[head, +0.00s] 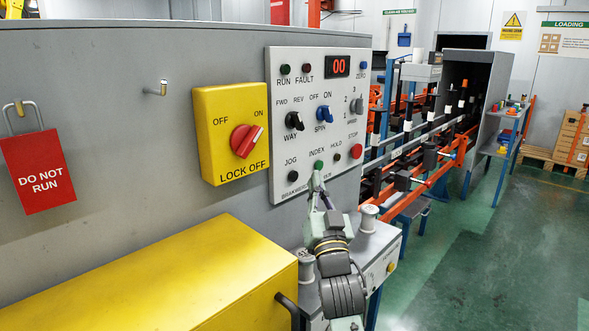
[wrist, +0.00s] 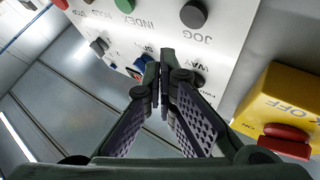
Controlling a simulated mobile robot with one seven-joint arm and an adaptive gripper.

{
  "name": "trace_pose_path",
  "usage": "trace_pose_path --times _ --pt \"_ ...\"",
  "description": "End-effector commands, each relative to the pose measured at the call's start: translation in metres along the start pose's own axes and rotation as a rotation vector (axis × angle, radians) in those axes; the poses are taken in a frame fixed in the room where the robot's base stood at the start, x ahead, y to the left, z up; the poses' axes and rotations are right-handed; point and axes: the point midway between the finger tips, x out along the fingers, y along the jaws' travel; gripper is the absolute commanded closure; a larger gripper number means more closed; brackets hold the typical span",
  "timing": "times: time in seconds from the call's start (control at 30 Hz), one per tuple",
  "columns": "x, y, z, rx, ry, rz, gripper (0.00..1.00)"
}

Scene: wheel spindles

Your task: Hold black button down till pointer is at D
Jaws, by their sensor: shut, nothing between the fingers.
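The black JOG button (head: 291,172) is on the lower left of the light grey control panel (head: 275,110). It also shows as a dark round cap at the top of the wrist view (wrist: 193,14). My gripper (head: 317,186) is shut and empty, its tips close to the panel near the green INDEX button (head: 319,165), right of JOG. In the wrist view my closed fingertips (wrist: 160,68) show in front of the panel; whether they touch it I cannot tell. I cannot make out a pointer or a letter D in either view.
The panel has a red 00 display (head: 338,66), a black WAY knob (head: 294,121), a blue SPIN knob (head: 323,114) and a red STOP button (head: 355,151). Left is a yellow LOCK OFF box (head: 215,115). A yellow cover (head: 150,280) stands low left; green floor is open right.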

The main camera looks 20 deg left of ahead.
Motion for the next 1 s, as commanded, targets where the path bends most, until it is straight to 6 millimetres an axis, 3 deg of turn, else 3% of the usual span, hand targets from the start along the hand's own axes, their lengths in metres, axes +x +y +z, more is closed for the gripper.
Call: trace_pose_path --times 0.3,1.0 --pt "0.020 -0.014 0.013 0.000 0.000 -0.001 1.00" --pt "0.021 -0.015 0.016 0.000 0.000 -0.001 1.00"
